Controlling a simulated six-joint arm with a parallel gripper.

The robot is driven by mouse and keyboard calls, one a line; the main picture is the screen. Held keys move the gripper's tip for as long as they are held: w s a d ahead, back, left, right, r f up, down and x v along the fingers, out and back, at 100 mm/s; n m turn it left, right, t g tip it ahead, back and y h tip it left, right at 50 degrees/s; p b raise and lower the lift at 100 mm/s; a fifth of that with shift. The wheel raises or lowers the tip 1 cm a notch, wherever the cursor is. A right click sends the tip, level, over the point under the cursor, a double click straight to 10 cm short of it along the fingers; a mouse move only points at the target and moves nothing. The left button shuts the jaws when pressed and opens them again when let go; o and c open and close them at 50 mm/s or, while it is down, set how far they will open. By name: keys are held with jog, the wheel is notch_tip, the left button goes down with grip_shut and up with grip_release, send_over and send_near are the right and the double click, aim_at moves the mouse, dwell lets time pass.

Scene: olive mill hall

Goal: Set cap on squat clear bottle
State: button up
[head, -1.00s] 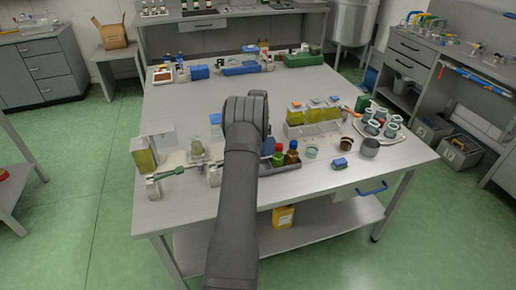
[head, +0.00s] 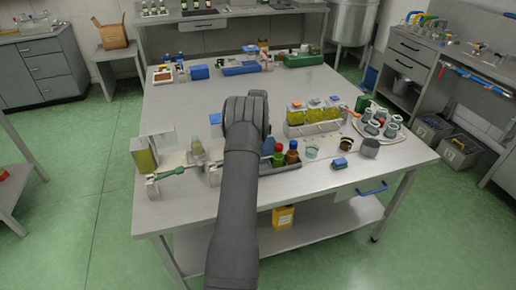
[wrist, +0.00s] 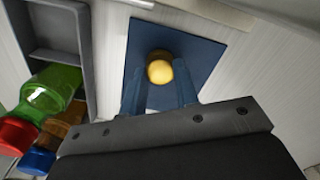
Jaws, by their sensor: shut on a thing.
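In the wrist view my gripper (wrist: 159,82) is shut on a small round yellow cap (wrist: 159,71). The cap is between the fingertips over a dark blue square mat (wrist: 140,50); I cannot tell whether it touches the mat. A small clear vessel with yellowish contents (head: 197,148) stands left of my arm. I cannot tell whether it is the squat clear bottle.
A dark tray (wrist: 85,55) holds a green bottle (wrist: 52,88) and a brown bottle (wrist: 72,112), beside my gripper. A rack of yellow-filled bottles (head: 314,112) stands right of my arm. A tall yellow-filled container (head: 144,154) stands at left.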

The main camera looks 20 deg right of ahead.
jog(key=shift+r, duration=3.25)
